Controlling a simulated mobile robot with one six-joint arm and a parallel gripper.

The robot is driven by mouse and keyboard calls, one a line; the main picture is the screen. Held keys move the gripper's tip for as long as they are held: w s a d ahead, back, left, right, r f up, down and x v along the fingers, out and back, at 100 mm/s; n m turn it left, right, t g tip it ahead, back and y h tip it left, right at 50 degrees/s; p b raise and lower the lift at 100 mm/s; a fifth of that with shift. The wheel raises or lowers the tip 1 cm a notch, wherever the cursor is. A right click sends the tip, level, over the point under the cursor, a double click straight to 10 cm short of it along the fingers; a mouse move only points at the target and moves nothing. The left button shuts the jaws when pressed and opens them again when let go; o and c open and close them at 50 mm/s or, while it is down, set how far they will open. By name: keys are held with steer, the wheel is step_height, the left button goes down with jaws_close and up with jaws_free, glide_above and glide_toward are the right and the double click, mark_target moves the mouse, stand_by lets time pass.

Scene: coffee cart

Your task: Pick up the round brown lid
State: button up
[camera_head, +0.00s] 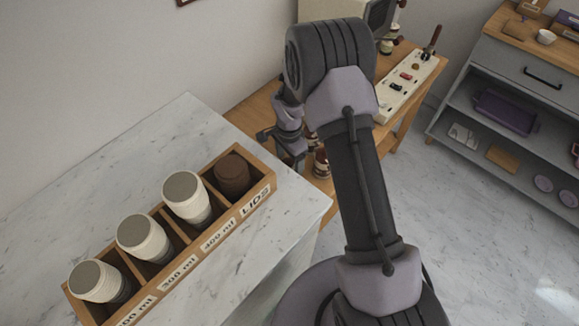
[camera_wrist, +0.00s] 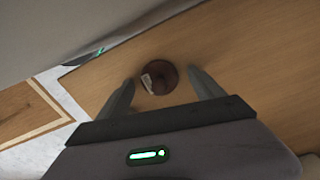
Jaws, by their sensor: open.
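A round dark brown lid (camera_wrist: 159,76) with a small pale patch lies on the wooden surface in the wrist view. My gripper (camera_wrist: 161,75) is open, with one finger on each side of the lid in the picture. I see no contact, and the height gap cannot be told. In the head view my gripper (camera_head: 284,150) points down beside the marble counter's right end, over the wooden table. The lid cannot be made out there. A stack of brown lids (camera_head: 232,174) sits in the compartment marked LIDS.
A wooden organizer (camera_head: 262,189) with several pale cup stacks stands on the marble counter (camera_head: 110,150); a wooden box corner shows in the wrist view (camera_wrist: 40,95). A jar (camera_head: 321,165) stands close right of my gripper. A grey machine (camera_head: 378,22) and white tray (camera_head: 408,88) are farther back.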

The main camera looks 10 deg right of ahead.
steer(key=shift+r, duration=0.1)
steer(key=c, duration=1.4)
